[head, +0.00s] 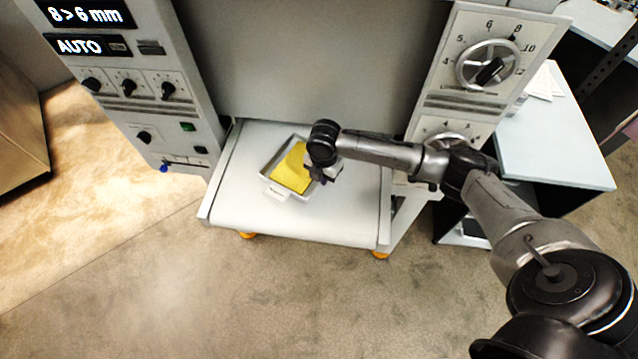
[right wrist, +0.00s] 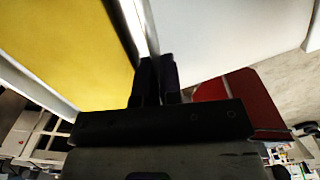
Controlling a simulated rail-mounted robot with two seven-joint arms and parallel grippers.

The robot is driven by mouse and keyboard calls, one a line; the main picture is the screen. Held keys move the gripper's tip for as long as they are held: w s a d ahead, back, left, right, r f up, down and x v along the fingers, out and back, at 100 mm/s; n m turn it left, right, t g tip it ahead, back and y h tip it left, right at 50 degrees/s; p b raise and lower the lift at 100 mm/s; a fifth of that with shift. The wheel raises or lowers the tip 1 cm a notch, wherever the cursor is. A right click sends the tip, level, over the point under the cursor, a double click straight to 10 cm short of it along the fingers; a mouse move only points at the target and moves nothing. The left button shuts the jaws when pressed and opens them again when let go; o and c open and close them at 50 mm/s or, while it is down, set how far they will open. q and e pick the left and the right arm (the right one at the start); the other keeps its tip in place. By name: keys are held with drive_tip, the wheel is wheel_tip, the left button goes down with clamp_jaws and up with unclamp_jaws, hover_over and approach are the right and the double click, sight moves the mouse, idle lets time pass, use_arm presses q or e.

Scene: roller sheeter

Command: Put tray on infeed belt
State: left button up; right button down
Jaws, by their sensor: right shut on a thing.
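The tray (head: 276,192) is a shallow light-grey pan with a yellow sheet (head: 292,171) in it. It is over the white infeed belt (head: 335,215), left of the belt's middle; I cannot tell whether it rests on the belt or hangs just above. My right gripper (head: 319,176) is at the tray's right side. In the right wrist view its fingers (right wrist: 158,65) are shut on the tray's rim (right wrist: 142,22), with the yellow sheet to the left and a white surface to the right. My left gripper is not in view.
The sheeter's grey front panel (head: 290,60) rises behind the belt. A control column with a display (head: 85,14) stands left, and one with dials (head: 490,65) stands right. A pale side table (head: 555,140) is at the right. The belt's front part and the floor before it are clear.

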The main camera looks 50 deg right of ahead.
sight(322, 191)
drive_tip(key=shift+f, duration=2.6)
drive_tip(key=shift+f, duration=0.15)
drive_tip(key=c, duration=1.3)
unclamp_jaws()
